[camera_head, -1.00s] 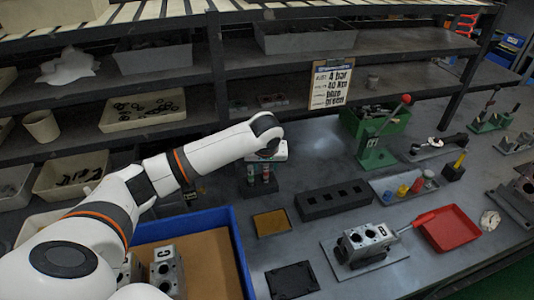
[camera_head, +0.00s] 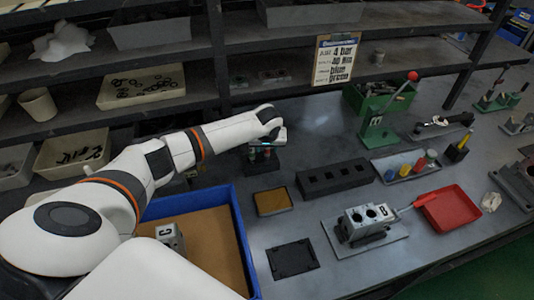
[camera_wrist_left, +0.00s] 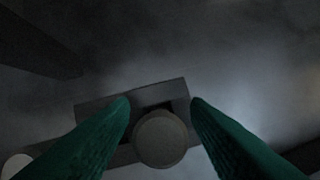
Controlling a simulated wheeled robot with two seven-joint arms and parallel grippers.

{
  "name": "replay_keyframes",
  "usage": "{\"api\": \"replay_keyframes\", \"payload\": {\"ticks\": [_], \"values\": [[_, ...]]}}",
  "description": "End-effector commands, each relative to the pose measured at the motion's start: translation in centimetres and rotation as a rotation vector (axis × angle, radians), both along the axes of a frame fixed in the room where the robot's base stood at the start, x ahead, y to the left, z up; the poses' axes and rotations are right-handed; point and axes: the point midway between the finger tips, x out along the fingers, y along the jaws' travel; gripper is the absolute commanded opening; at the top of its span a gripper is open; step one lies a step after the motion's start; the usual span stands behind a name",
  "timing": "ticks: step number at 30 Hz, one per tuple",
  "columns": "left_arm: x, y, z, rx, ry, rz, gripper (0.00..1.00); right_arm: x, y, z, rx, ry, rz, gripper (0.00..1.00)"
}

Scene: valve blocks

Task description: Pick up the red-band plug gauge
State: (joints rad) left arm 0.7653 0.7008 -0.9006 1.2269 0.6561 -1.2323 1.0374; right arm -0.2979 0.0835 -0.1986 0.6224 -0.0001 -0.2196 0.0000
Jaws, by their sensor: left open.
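The plug gauges (camera_head: 265,158) stand upright in a small dark holder at the back middle of the bench in the head view, partly hidden by my left gripper. A red patch shows faintly among them. My left gripper (camera_wrist_left: 160,102) is open, with its two green fingers apart in the left wrist view. The round grey top of one gauge (camera_wrist_left: 160,139) lies between the fingers, with gaps on both sides. I cannot tell its band colour from above. A pale round top (camera_wrist_left: 15,166) shows at the lower left. My right gripper is not in view.
A black block with square holes (camera_head: 335,179) stands right of the gauges, with an ochre tray (camera_head: 272,201) in front. A blue-rimmed bin (camera_head: 240,240) lies under my left arm. A green lever press (camera_head: 378,130) stands to the right. Shelves rise behind.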

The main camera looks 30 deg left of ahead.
Motion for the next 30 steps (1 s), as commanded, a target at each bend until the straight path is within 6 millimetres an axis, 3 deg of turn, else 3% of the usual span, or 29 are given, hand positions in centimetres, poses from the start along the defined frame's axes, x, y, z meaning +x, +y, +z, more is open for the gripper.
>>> {"api": "replay_keyframes", "payload": {"ticks": [4,12,13,21,30], "values": [[0.5,0.3,-1.4,0.001,0.001,0.0,0.43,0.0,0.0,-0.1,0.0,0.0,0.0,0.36],[0.6,0.4,-1.7,0.001,-0.001,0.0,0.43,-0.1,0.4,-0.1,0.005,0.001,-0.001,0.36],[0.6,0.4,-1.7,0.001,-0.001,0.0,0.41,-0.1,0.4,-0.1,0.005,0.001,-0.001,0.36],[0.6,0.4,-1.7,0.001,-0.001,0.0,0.0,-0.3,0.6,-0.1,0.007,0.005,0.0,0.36],[0.6,0.4,-1.3,0.0,-0.002,0.0,0.0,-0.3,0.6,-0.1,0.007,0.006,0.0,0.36]]}}
